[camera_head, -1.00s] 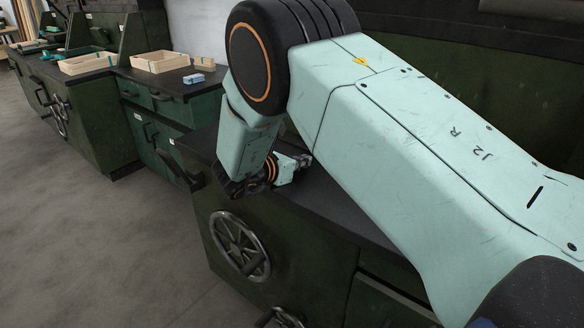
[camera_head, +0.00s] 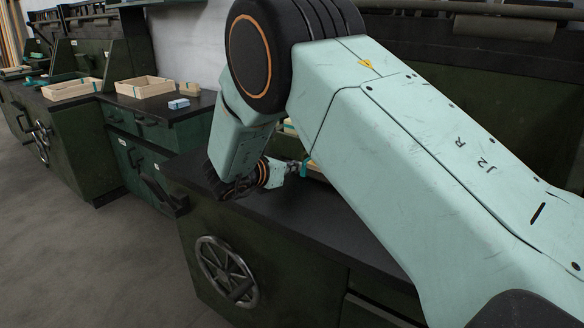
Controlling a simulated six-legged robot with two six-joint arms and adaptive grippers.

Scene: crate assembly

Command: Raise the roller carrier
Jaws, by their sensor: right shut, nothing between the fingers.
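A dark green machine (camera_head: 400,100) stands behind my right arm, with a long horizontal bar like a roller (camera_head: 510,29) along its top. I cannot tell which part is the roller carrier; my right arm covers much of the machine. My right gripper (camera_head: 297,169) is small and partly hidden by my arm, low over the black worktop (camera_head: 290,225). It is shut and empty. A spoked handwheel (camera_head: 227,271) is on the front of the green cabinet below. My left gripper is not in view.
Pale wooden crate parts (camera_head: 290,126) show partly behind my right arm. Open wooden crates stand on the left benches, one nearer (camera_head: 145,92) and one farther (camera_head: 72,94). A small blue block (camera_head: 179,104) lies by the nearer crate. The grey floor (camera_head: 90,250) at left is clear.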

